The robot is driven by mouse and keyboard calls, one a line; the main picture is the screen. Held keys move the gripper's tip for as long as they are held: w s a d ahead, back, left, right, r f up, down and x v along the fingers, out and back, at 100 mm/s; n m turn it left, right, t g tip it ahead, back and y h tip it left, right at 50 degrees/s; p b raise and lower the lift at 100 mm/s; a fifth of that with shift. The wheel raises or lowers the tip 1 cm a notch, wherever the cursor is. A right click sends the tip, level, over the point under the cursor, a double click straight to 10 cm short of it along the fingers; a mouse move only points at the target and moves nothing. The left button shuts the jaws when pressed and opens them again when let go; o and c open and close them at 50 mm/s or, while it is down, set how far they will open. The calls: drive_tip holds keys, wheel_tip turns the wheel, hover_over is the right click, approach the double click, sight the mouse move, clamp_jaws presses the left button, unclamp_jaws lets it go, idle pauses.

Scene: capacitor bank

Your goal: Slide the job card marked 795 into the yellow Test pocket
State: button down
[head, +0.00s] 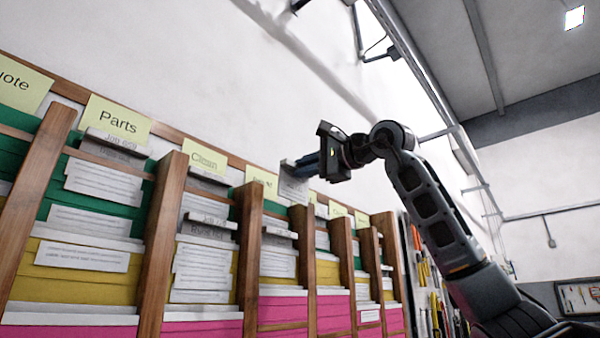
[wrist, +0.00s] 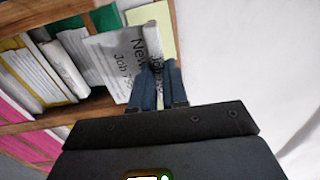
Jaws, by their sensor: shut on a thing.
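My gripper (head: 306,165) is shut on a pale job card (head: 292,185), held up in front of the top of the rack. The card also shows in the wrist view (wrist: 112,62), pinched between the blue fingers (wrist: 160,80). It bears "Job" and a number that I cannot read clearly. The yellow pockets form a band across the rack (head: 70,284), below the green band and above the pink one. I cannot make out a "Test" label; several header labels to the right are too small or blocked.
Wooden dividers (head: 160,245) separate the columns. Headers reading "Parts" (head: 117,118) and "Clean" (head: 205,160) stand on top. Many other cards (head: 103,183) fill the pockets. A tool board (head: 425,280) hangs right of the rack. The white wall above is clear.

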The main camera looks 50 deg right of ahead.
drive_tip(key=shift+s+r+b, duration=0.1)
drive_tip(key=shift+s+b, duration=0.45)
drive_tip(key=shift+s, duration=1.4)
